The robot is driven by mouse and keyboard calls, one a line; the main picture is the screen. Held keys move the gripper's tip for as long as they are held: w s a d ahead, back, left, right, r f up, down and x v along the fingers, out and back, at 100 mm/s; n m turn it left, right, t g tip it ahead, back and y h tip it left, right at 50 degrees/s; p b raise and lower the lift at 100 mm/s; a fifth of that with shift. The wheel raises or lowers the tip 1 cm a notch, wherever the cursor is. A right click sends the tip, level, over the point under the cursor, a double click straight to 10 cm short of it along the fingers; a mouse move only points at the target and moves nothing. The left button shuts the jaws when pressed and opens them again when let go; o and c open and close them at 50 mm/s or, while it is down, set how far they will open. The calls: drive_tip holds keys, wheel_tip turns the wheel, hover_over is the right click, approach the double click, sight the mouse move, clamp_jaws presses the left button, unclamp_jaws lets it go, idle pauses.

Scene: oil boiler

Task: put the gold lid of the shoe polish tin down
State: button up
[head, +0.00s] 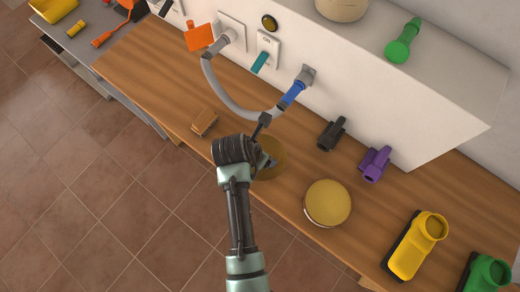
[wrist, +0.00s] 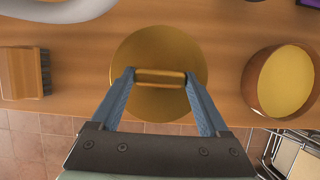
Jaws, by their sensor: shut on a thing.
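The gold lid (wrist: 158,50) is a round disc with a bar handle (wrist: 160,79) across it. In the wrist view my gripper (wrist: 160,80) is shut on this handle, one finger at each end. The lid is over the wooden counter; I cannot tell whether it touches the wood. In the head view the lid (head: 272,158) is partly hidden behind my gripper (head: 266,160). The open round tin (head: 327,203), with a gold-yellow inside, stands on the counter to the right of the lid, apart from it. It also shows at the right of the wrist view (wrist: 283,82).
A grey hose (head: 225,92) loops behind. Black (head: 332,134) and purple (head: 375,164) fittings stand back right, yellow (head: 417,246) and green (head: 487,272) devices front right. The counter's front edge is close.

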drive_tip(key=shift+f, duration=1.5)
drive_tip(key=shift+f, duration=0.15)
drive_tip(key=o, duration=1.2)
drive_tip(key=v, duration=1.2)
drive_tip(key=w+r+m+t+y, duration=0.1)
drive_tip(key=w+r+m+t, duration=0.5)
drive_tip(key=w+r, duration=0.65)
drive_tip(key=w+r+m+t+y, duration=0.1)
drive_tip(key=w+r+m+t, duration=0.2)
drive_tip(key=r, duration=0.8)
drive_tip(key=w+r+m+t, duration=0.1)
drive_tip(key=r+m+t, duration=0.2)
drive_tip(key=r+m, duration=0.55)
drive_tip(key=s+d+r+m+t, duration=0.1)
drive_tip(key=s+r+m+t, duration=0.2)
drive_tip(key=r, duration=0.8)
drive_tip(key=s+d+r+m+t, duration=0.1)
drive_tip(key=s+r+m+t, duration=0.3)
drive_tip(key=r, duration=0.7)
drive_tip(key=s+d+r+m+t, duration=0.1)
drive_tip(key=s+r+m+t, duration=0.3)
drive_tip(key=s+r, duration=0.3)
wheel_tip(320, 180, up, 5)
drive_tip(key=shift+d+f+t+y, duration=0.15)
drive_tip(key=shift+t+y, duration=0.15)
drive_tip(key=shift+y, duration=0.1)
